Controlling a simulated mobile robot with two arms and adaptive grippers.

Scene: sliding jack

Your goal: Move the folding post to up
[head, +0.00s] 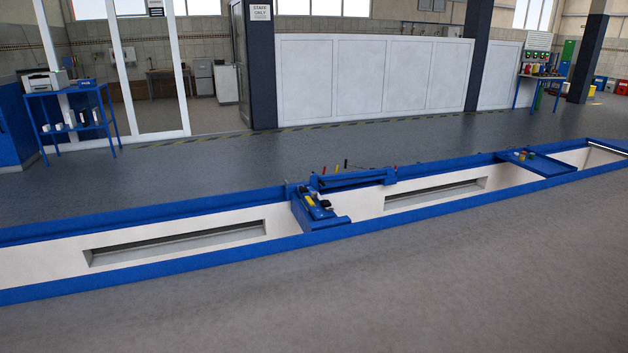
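A blue sliding jack (318,215) spans the long inspection pit in the middle of the head view. A blue beam-like part (350,179) lies nearly flat along the pit's far edge beside it; I cannot tell whether this is the folding post. Small yellow and black parts (316,202) sit on top of the jack. Short red and black levers (346,164) stick up behind it. The details are too small to make out. Neither of my grippers is in the view.
The pit has blue rims (180,272) and white walls. A blue cross platform (537,163) spans it at the right. Grey floor (400,290) is clear on the near side. A blue trolley with a printer (45,80) stands at the far left, white panels (375,75) behind.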

